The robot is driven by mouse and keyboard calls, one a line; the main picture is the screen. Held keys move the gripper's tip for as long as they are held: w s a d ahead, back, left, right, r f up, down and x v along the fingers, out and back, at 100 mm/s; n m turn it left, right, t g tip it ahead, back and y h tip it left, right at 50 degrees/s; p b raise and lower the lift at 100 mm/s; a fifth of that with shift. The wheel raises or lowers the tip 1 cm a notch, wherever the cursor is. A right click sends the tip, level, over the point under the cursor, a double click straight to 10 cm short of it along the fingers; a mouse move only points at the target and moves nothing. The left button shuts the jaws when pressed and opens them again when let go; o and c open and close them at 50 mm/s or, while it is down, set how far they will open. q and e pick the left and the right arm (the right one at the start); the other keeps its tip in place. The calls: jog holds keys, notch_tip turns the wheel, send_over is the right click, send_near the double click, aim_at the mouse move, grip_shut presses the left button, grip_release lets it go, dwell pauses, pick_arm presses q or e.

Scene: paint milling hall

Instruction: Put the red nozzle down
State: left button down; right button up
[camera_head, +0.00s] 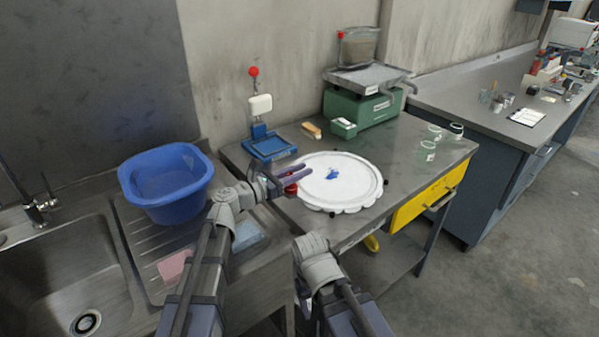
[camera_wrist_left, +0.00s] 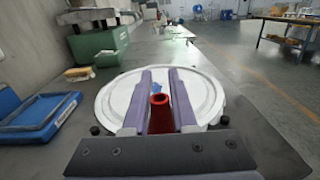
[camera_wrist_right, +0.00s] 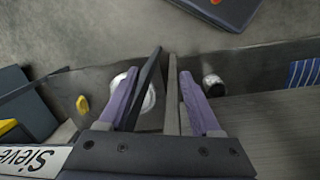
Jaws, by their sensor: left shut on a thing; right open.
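My left gripper (camera_head: 300,182) is shut on the red nozzle (camera_head: 291,190), a small tapered piece with a hole in its top. In the left wrist view the red nozzle (camera_wrist_left: 160,115) stands between the two purple fingers. The gripper is at the left edge of the round white tray (camera_head: 355,192), and whether the nozzle touches anything below cannot be told. A small blue piece (camera_head: 333,174) lies on the tray's middle. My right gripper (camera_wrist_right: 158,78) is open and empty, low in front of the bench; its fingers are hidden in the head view.
A blue tub (camera_head: 166,205) stands by the sink at left. Behind the white tray are a blue tray (camera_head: 270,148), a wooden-backed brush (camera_head: 311,130) and a green scale (camera_head: 362,108). Glass jars (camera_head: 428,150) stand at right. Bare bench top lies between scale and jars.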

notch_tip(320, 180, up, 6)
jog(key=p, duration=0.5)
jog(key=shift+r, duration=0.1)
jog(key=shift+c, duration=0.2)
